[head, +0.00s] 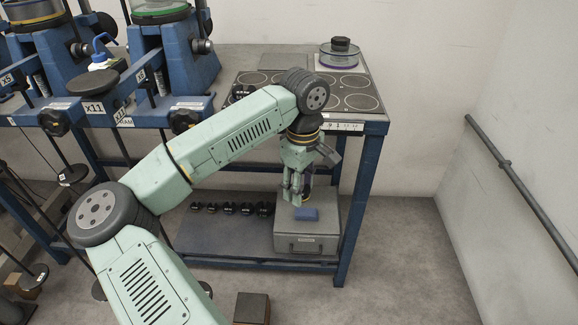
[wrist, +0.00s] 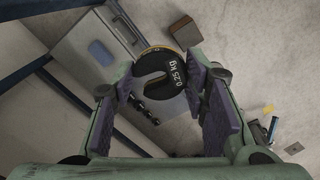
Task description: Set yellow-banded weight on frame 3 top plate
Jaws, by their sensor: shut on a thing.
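My gripper (head: 298,192) hangs pointing down in front of the bench, above the grey case on the lower shelf. In the wrist view my gripper (wrist: 165,82) is shut on the yellow-banded weight (wrist: 180,85), a dark slotted disc marked 0.25 kg with a yellow edge. The weight is mostly hidden by my gripper in the head view. Blue lever frames stand at the left: one has a green-rimmed top (head: 160,15), another a yellowish-rimmed top (head: 34,10). I cannot read which is frame 3.
The grey case (head: 300,240) carries a blue block (head: 307,214). Several black weights (head: 229,208) line the lower shelf. The bench top holds a panel with ringed circles (head: 360,101) and a clear round dish (head: 340,60). A brown block (head: 252,307) lies on the floor. A wall rail runs right.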

